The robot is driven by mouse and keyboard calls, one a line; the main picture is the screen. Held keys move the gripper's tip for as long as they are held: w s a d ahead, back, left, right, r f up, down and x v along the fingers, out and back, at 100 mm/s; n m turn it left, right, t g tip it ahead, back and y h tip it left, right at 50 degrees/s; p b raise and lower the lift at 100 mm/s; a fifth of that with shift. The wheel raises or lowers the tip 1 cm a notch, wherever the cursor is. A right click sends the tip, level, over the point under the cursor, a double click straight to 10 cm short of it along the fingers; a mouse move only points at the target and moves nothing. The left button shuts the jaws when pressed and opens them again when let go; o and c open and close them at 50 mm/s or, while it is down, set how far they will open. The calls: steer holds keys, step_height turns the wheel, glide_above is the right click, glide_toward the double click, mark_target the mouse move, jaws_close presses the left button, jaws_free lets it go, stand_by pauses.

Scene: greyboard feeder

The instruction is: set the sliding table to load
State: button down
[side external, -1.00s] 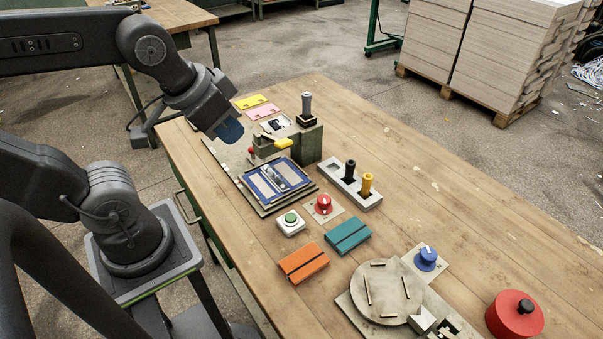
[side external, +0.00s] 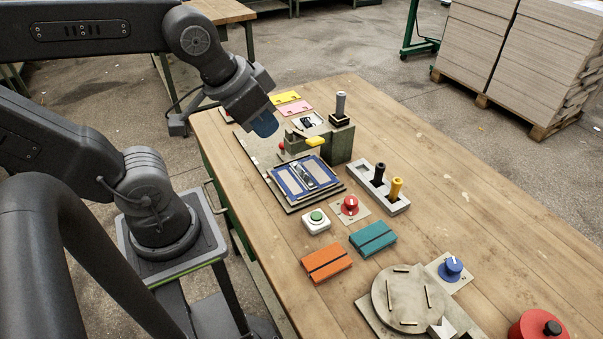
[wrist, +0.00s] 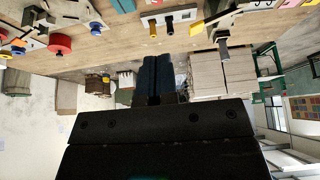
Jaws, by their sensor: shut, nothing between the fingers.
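The sliding table, as I take it, is the blue-framed plate (side external: 291,187) on a grey base, in front of the green block (side external: 338,146) of the feeder. A red ball knob (side external: 281,146) and a yellow handle (side external: 315,141) show beside that block. I cannot read any load marking. My gripper (side external: 265,125) hangs above the feeder's left side, up and left of the red knob in the picture, apparently apart from it. Its blue fingers are together and empty. They also show closed in the wrist view (wrist: 157,75).
Near the feeder are a grey holder (side external: 401,205) with black and yellow handles, a red dial (side external: 350,205) and a green button (side external: 316,217). Orange (side external: 326,263) and teal (side external: 372,238) blocks, a round plate (side external: 408,299) and a blue dial (side external: 452,266) lie nearer.

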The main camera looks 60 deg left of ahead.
mark_target(281, 143)
steer(key=c, duration=1.9)
jaws_free()
